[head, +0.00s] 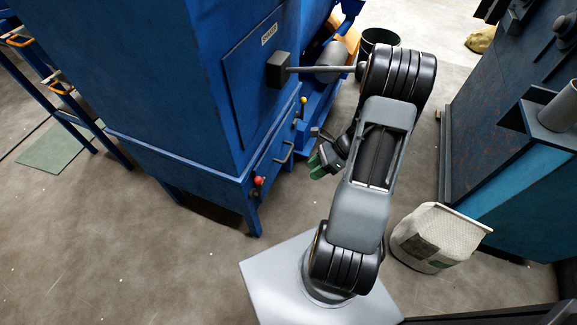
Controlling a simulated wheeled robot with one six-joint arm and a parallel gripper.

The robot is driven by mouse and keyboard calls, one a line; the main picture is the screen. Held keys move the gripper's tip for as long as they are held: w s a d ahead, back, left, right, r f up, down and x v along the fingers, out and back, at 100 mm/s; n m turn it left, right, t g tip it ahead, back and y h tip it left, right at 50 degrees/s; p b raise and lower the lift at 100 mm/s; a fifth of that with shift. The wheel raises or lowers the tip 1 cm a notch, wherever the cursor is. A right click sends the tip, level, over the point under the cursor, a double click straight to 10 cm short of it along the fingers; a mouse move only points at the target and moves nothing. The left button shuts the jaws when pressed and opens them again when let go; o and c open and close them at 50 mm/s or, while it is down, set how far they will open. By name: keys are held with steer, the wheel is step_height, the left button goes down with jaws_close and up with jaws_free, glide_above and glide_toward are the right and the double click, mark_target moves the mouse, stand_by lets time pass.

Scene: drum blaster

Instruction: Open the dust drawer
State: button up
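The blue blaster cabinet (160,85) fills the upper left of the head view. A low front panel on it, which looks like the dust drawer (272,168), carries a grey bar handle (285,153). The panel looks flush with the cabinet, with no gap that I can make out. My gripper (315,160) is to the right of the handle, apart from it in the picture, with its green-tipped end toward the cabinet. My arm hides part of it, and whether its fingers are apart is unclear. I see nothing held in it.
A red knob (259,181) sits left of the handle, and a yellow-topped lever (303,100) is above it. A grey bar (320,69) juts from the cabinet door. A white sack (430,238) and a dark blue machine (500,110) stand right. The floor lower left is clear.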

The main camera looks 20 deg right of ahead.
steer(key=w+d+f+m+t+y+b, duration=0.25)
steer(key=d+f+m+t, duration=0.2)
steer(key=f+m, duration=0.55)
steer(key=m+t+h, duration=0.2)
steer(key=m+t, duration=0.4)
steer(key=m, duration=0.6)
glide_toward(289, 152)
steer(key=b+x, duration=0.1)
steer(key=x, duration=0.2)
steer(key=b+x, duration=0.1)
steer(key=x, duration=0.3)
steer(key=b+x, duration=0.2)
steer(key=x, duration=0.1)
steer(key=shift+a+f, duration=0.1)
steer(key=shift+f, duration=0.25)
jaws_close()
